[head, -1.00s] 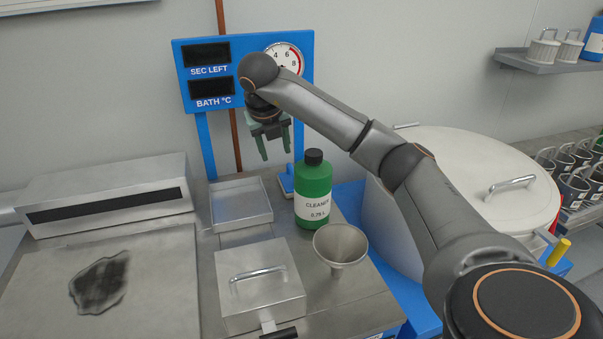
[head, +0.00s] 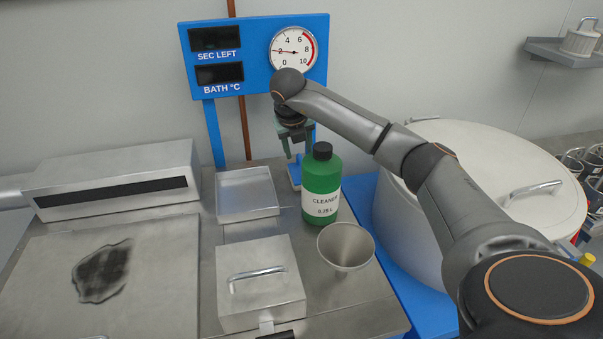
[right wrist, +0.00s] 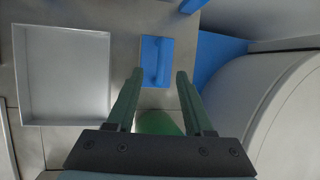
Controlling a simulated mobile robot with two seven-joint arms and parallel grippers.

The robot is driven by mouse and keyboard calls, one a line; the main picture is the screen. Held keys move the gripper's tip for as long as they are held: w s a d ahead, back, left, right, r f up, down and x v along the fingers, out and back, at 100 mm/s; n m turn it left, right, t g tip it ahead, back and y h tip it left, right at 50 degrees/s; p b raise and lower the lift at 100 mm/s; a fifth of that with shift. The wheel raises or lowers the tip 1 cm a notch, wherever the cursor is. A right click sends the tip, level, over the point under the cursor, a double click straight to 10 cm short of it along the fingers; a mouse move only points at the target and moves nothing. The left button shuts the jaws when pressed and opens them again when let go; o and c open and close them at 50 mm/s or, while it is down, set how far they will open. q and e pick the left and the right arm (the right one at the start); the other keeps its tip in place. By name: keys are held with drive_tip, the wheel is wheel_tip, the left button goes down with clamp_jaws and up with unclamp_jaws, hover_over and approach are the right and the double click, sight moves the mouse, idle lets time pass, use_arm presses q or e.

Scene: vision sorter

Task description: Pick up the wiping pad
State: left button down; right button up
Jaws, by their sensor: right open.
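The wiping pad (right wrist: 152,75) is a flat blue block with a raised blue grip (right wrist: 163,60), lying on the metal bench. In the head view the pad (head: 294,176) is partly hidden behind the green cleaner bottle and below my right gripper. My right gripper (head: 299,153) is open and empty, pointing down above the pad. In the right wrist view, the pad shows between and beyond the two fingertips of the gripper (right wrist: 160,73). My left gripper is not in view.
The green cleaner bottle (head: 321,184) stands close in front of the pad; a metal funnel (head: 345,246) is nearer. A shallow metal tray (head: 247,209) lies left of the pad. A large white lidded vessel (head: 470,165) is at right. The blue display panel (head: 253,72) rises behind.

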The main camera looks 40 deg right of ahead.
drive_tip(key=p+x, duration=0.1)
drive_tip(key=x, duration=0.4)
drive_tip(key=shift+s+f, duration=0.15)
drive_tip(key=shift+s, duration=0.05)
drive_tip(key=shift+c, duration=0.2)
clamp_jaws()
idle(0.9)
